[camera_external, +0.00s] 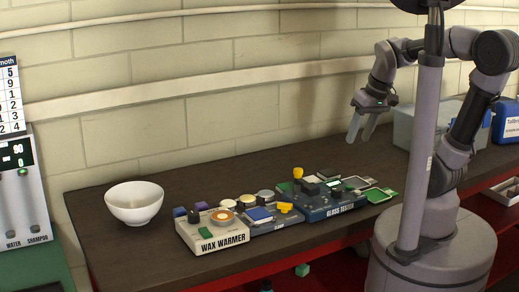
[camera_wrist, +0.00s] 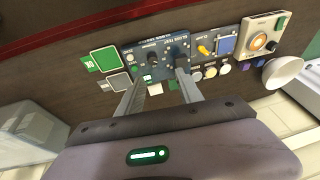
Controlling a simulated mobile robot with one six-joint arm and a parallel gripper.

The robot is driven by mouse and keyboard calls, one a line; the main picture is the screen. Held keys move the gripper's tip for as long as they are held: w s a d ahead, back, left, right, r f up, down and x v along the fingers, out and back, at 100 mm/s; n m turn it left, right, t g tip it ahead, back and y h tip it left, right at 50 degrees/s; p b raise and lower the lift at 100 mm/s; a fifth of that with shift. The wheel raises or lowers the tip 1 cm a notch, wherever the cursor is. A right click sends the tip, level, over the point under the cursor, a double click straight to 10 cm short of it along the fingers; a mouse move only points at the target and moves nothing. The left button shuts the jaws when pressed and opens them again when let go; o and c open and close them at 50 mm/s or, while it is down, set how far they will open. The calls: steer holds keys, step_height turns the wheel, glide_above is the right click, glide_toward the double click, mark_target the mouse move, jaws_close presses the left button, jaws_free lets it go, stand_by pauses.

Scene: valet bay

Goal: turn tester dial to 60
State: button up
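The blue gloss tester (camera_external: 336,207) sits on the dark counter in the external view, right of the other devices. In the wrist view the gloss tester (camera_wrist: 173,48) lies just beyond my fingertips, with a black dial (camera_wrist: 153,59) on its face. The dial's setting is too small to read. My gripper (camera_external: 361,139) hangs above and behind the tester, fingers pointing down, apart and empty. In the wrist view my gripper (camera_wrist: 160,72) has its fingers spread, with the dial between the tips in the picture but not touched. The right finger covers part of the tester.
A wax warmer (camera_external: 213,232) and a middle device with a yellow knob (camera_external: 285,207) stand left of the tester. A white bowl (camera_external: 134,203) is farther left. Green-and-white cards (camera_external: 380,195) lie at the tester's right. A grey box (camera_external: 412,127) stands behind my arm.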

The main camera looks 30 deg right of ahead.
mark_target(337, 189)
steer(key=shift+o, duration=0.2)
steer(key=w+a+n+g+h+p, duration=0.2)
steer(key=w+a+n+g+p, duration=0.1)
steer(key=w+n, duration=0.4)
steer(key=shift+w+r+g+p, duration=0.2)
steer(key=shift+r+g+p, duration=0.15)
steer(key=shift+p, duration=0.25)
steer(key=w+a+f+n+g+h+p, duration=0.2)
steer(key=w+a+f+n+h, duration=0.15)
steer(key=n, duration=0.25)
steer(key=shift+t, duration=0.35)
steer(key=b+x, duration=0.2)
steer(key=x, duration=0.4)
steer(key=b+x, duration=0.2)
steer(key=x, duration=0.4)
steer(key=b+x, duration=0.2)
steer(key=x, duration=0.4)
steer(key=shift+w+a+f, duration=0.1)
steer(key=shift+a+f, duration=0.1)
steer(key=shift+a, duration=0.05)
jaws_close()
